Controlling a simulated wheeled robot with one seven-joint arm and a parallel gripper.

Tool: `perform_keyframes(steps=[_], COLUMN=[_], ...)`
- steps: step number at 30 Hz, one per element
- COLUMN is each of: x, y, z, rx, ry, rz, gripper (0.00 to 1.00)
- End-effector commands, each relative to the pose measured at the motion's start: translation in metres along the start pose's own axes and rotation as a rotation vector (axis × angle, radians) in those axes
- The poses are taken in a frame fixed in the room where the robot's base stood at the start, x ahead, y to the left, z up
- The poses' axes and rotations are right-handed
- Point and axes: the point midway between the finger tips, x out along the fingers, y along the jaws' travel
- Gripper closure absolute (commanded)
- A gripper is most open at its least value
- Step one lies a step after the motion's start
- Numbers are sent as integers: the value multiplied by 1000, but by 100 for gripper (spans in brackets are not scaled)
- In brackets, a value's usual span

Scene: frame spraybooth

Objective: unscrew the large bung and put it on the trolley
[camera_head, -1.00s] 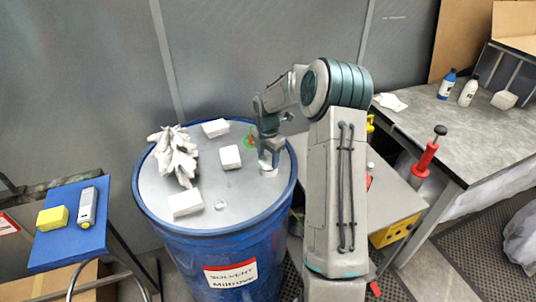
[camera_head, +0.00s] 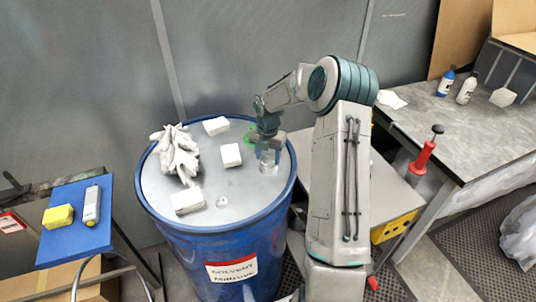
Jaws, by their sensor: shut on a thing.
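The blue drum (camera_head: 215,238) stands in the middle, with a pale grey top and a label reading SOLVENT. My gripper (camera_head: 269,154) points down at the right side of the drum top. It is shut on the large bung (camera_head: 268,168), a pale round piece at the drum top, partly hidden by the fingers. I cannot tell whether the bung is clear of its hole. A small round fitting (camera_head: 222,202) shows near the front of the top. A low grey surface (camera_head: 388,195), possibly the trolley, stands right of the drum, partly hidden by my arm.
White blocks (camera_head: 231,155) and crumpled gloves (camera_head: 178,155) lie on the drum top. A blue-topped stand (camera_head: 68,243) at left holds a yellow sponge (camera_head: 58,215) and a grey device (camera_head: 92,206). A red hand pump (camera_head: 425,157) stands by the right bench (camera_head: 425,112).

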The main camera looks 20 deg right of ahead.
Motion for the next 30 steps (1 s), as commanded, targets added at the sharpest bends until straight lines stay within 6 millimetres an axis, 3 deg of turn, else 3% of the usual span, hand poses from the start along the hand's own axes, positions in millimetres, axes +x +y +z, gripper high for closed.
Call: perform_keyframes(steps=[4,13,25,26,30], x=[0,1,0,0,0], y=[0,-1,0,0,0], z=[0,0,-1,-1,0], rx=[-44,-363,-399,-399,-398], ry=[2,3,2,2,2], rz=[-1,-1,-1,-1,-1], gripper=[65,65,65,39,36])
